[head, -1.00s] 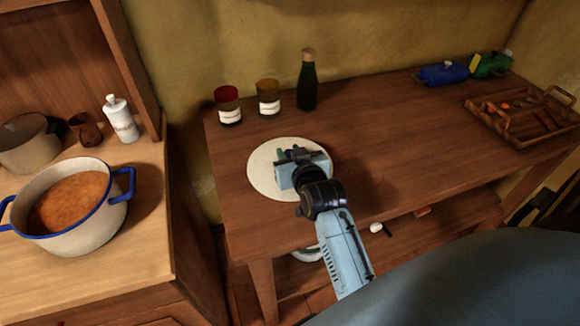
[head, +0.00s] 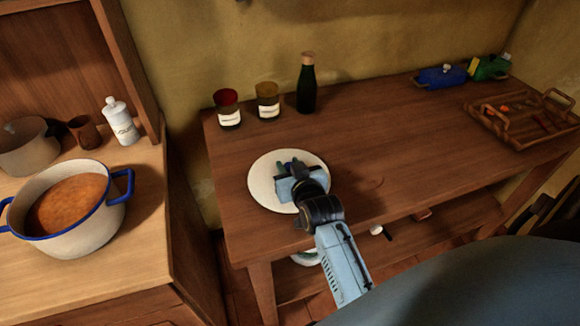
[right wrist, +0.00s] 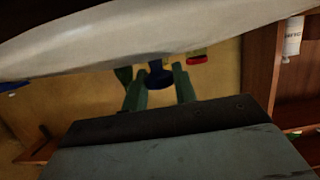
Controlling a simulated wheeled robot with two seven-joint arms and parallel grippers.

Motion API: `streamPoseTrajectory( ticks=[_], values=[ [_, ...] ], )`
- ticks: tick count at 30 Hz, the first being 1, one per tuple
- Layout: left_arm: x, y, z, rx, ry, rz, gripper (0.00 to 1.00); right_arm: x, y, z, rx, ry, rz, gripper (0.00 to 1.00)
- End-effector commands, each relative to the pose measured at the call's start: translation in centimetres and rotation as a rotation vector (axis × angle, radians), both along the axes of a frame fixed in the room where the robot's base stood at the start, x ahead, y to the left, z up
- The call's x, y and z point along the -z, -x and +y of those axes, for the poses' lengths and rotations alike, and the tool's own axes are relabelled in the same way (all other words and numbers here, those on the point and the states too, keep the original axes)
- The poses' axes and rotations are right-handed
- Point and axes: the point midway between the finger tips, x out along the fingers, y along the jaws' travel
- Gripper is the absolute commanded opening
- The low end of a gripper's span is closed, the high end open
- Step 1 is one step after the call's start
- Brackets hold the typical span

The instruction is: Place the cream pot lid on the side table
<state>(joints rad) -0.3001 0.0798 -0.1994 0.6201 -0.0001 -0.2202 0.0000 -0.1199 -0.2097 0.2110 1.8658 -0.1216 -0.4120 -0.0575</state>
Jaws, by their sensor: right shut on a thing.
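The cream pot lid (head: 264,187) is a round, pale disc over the left part of the wooden side table (head: 370,135). My right gripper (head: 291,169) is shut on its blue knob, which shows between the green fingers in the right wrist view (right wrist: 159,80). My left gripper is not in view.
A red jar (head: 227,108), a yellow jar (head: 267,102) and a dark green bottle (head: 307,85) stand behind the lid. A wooden tray (head: 515,122) is at the right. A cream pot of orange food (head: 80,235) stands on the left counter. The table's middle is clear.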

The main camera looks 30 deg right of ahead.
Motion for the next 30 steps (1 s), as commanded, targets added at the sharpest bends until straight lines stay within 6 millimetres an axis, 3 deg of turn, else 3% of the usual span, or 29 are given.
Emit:
streamPoseTrajectory(
  ticks=[1, 2, 6, 14, 19, 30],
  values=[
    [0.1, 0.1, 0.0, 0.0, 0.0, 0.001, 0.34, 1.3, 0.4, 0.1, -0.002, -0.005, 0.026, 0.0],
    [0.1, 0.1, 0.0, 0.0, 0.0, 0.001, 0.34, 1.4, 0.4, 0.1, -0.002, -0.004, 0.029, 0.32],
    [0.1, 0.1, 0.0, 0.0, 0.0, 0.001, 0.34, 1.5, 0.5, 0.1, -0.001, -0.005, 0.032, 0.5],
    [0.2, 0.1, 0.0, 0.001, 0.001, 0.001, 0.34, 1.6, 0.5, 0.1, -0.001, -0.005, 0.034, 0.5],
    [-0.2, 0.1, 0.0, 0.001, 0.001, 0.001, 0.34, 0.3, 0.5, 0.1, -0.001, -0.005, 0.032, 0.5],
    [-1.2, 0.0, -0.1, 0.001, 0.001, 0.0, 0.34, -2.3, 7.4, 1.8, -0.001, -0.004, 0.027, 0.5]
  ],
)
